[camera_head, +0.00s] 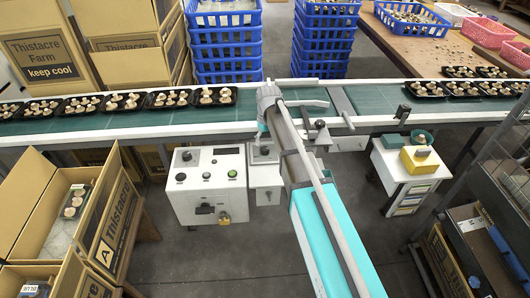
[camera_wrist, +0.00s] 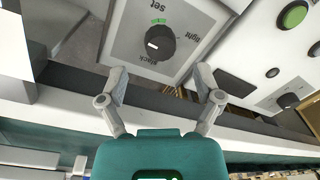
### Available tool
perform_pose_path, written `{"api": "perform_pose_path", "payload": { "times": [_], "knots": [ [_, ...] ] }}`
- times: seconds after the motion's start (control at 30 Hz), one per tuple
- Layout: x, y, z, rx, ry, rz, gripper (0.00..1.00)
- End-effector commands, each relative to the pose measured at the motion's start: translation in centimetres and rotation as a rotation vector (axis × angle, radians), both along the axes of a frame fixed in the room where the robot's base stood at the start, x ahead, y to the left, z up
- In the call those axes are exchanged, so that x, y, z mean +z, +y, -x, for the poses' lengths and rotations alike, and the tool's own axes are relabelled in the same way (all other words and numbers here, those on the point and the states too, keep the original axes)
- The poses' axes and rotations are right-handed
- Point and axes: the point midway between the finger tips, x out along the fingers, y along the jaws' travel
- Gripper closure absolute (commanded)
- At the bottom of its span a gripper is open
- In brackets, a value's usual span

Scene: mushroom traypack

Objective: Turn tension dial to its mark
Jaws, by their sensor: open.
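The tension dial (camera_wrist: 147,46) is a round black knob on a grey plate in the wrist view. Its plate reads slack, set and tight. A green mark (camera_wrist: 158,21) sits beside the word set at the dial's top edge. The white pointer line on the knob faces left and slightly down, away from the green mark. My gripper (camera_wrist: 160,74) is open and empty, its two fingers spread below the dial and apart from it. In the head view the dial's small box (camera_head: 264,152) stands under the conveyor edge; my gripper's fingers cannot be made out there.
A white control box (camera_head: 207,186) with buttons and a yellow lock stands left of the dial's box. The conveyor (camera_head: 180,118) carries black mushroom trays above. Cardboard boxes (camera_head: 122,215) stand at the left. A white drawer unit (camera_head: 408,165) stands at the right.

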Motion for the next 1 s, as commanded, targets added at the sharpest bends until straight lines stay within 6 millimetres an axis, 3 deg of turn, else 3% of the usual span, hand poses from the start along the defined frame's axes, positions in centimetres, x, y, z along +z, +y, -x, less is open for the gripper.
{"api": "perform_pose_path", "payload": {
  "times": [0.5, 1.0],
  "knots": [
    [-4.0, 0.2, 0.1, 0.000, 0.000, 0.000, 0.16],
    [-4.4, 0.2, 0.2, 0.000, 0.000, 0.000, 0.16]
  ]
}}
